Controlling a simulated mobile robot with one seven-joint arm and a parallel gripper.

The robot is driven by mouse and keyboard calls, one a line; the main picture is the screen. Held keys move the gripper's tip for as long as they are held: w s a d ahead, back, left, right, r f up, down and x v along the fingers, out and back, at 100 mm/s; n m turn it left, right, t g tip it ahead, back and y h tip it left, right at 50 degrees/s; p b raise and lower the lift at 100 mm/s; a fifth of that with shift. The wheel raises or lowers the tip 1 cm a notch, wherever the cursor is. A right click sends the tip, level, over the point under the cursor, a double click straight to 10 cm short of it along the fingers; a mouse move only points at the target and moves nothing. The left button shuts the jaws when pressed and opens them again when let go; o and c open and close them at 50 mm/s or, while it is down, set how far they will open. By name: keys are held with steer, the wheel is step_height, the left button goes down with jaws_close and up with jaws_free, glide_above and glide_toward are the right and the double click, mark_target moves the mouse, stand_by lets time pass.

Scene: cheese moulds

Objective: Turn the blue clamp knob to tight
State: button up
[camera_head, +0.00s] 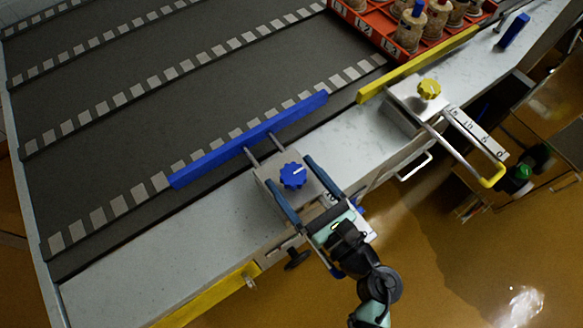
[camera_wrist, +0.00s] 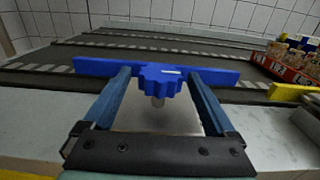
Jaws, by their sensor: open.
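The blue clamp knob (camera_head: 293,176) sits on top of a grey clamp block (camera_head: 270,190) at the belt's near edge. A white line on the knob's top points to the right in the head view. My gripper (camera_head: 290,183) is open, with one blue finger on each side of the knob. In the wrist view the knob (camera_wrist: 160,78) shows between the fingertips (camera_wrist: 159,82), with gaps that look clear on both sides. The blue guide rail (camera_head: 250,138) joins the block by two rods and stands behind the knob.
A yellow knob (camera_head: 429,89) on a second clamp, with a yellow rail (camera_head: 415,66), stands to the right. A red crate (camera_head: 372,27) holding several moulds is at the upper right. The metal ledge (camera_head: 190,240) left of the clamp is clear.

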steer(key=shift+w+a, duration=0.4)
steer(key=shift+w, duration=0.15)
steer(key=c, duration=1.4)
